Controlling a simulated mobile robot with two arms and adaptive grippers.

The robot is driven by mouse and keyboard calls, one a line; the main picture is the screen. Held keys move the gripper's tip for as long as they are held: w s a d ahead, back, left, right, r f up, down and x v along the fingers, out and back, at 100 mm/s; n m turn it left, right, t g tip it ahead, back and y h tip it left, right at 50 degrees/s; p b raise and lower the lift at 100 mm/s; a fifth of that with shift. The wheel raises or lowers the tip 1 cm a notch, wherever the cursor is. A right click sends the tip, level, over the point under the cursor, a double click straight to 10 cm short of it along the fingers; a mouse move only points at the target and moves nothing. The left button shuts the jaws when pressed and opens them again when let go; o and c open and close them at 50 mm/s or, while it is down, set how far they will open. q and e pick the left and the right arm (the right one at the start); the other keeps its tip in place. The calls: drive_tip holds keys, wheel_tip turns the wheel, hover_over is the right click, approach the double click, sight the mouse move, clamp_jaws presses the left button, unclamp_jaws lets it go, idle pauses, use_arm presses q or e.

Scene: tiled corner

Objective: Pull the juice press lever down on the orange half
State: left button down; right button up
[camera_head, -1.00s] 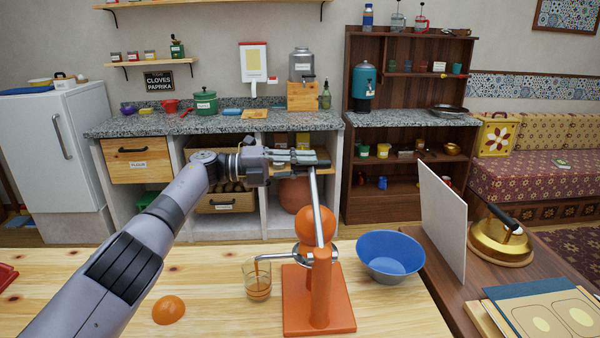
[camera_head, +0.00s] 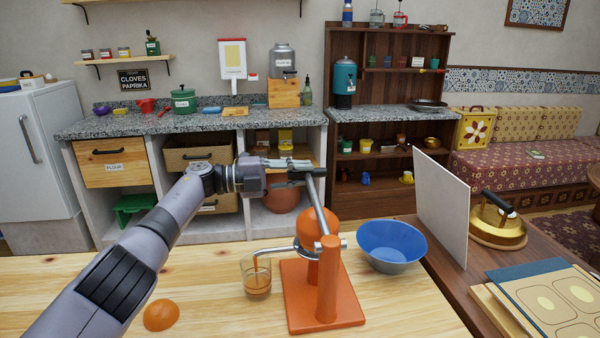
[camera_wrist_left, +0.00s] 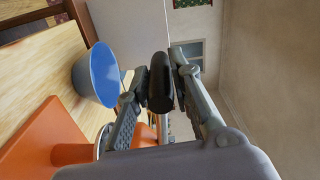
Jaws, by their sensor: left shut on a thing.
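The orange juice press (camera_head: 327,290) stands on the table, its metal lever (camera_head: 319,205) slanting up and away from the post. My left gripper (camera_head: 292,170) is shut on the black grip at the lever's upper end. The grip (camera_wrist_left: 160,84) shows between the fingers in the left wrist view. A round orange part (camera_head: 316,229) sits behind the post; I cannot tell whether it is fruit or press. Another orange half (camera_head: 161,315) lies dome up at the left. A glass (camera_head: 256,280) with some orange-brown juice stands under the spout. My right gripper is out of view.
A blue bowl (camera_head: 391,243) stands just right of the press and also shows in the left wrist view (camera_wrist_left: 103,74). A white upright panel (camera_head: 441,208) stands farther right, near a brass-coloured pot (camera_head: 497,230). The table's left part is mostly clear.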

use_arm(q)
drive_tip(key=shift+a, duration=0.1)
drive_tip(key=c, duration=1.8)
unclamp_jaws()
drive_tip(key=shift+c, duration=0.2)
drive_tip(key=shift+o, duration=1.3)
drive_tip(key=shift+w, duration=0.1)
drive_tip(key=shift+o, duration=0.8)
drive_tip(key=s+a, duration=0.2)
drive_tip(key=a, duration=0.9)
drive_tip(key=shift+s+a, duration=0.2)
drive_tip(key=shift+a, duration=0.15)
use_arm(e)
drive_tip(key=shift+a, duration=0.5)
